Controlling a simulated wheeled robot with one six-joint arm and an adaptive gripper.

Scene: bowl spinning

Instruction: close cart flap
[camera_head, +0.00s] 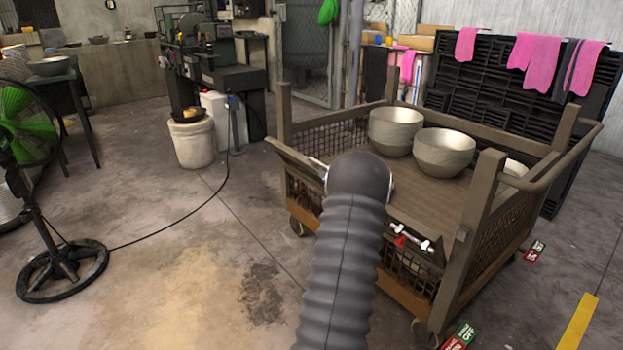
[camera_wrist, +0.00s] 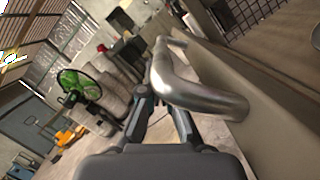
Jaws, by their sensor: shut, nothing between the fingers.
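The brown metal cart (camera_head: 470,200) with mesh sides stands right of centre in the head view. Its flap (camera_head: 290,150) is on the side facing me, with its top edge leaning outward; my arm covers its middle. A red-and-white latch (camera_head: 402,240) shows at its right part. In the wrist view a bent silver handle bar (camera_wrist: 185,85) runs along the flap (camera_wrist: 255,115). My gripper (camera_wrist: 162,115) is shut and empty, close under the bar; whether it touches is unclear. The bar partly hides its fingertips. My arm hides the gripper in the head view.
Several metal bowls (camera_head: 445,152) stand in the cart. A green fan (camera_head: 62,260) stands on the left, with a cable across the floor. A white bucket (camera_head: 192,140) and a machine (camera_head: 215,70) are behind.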

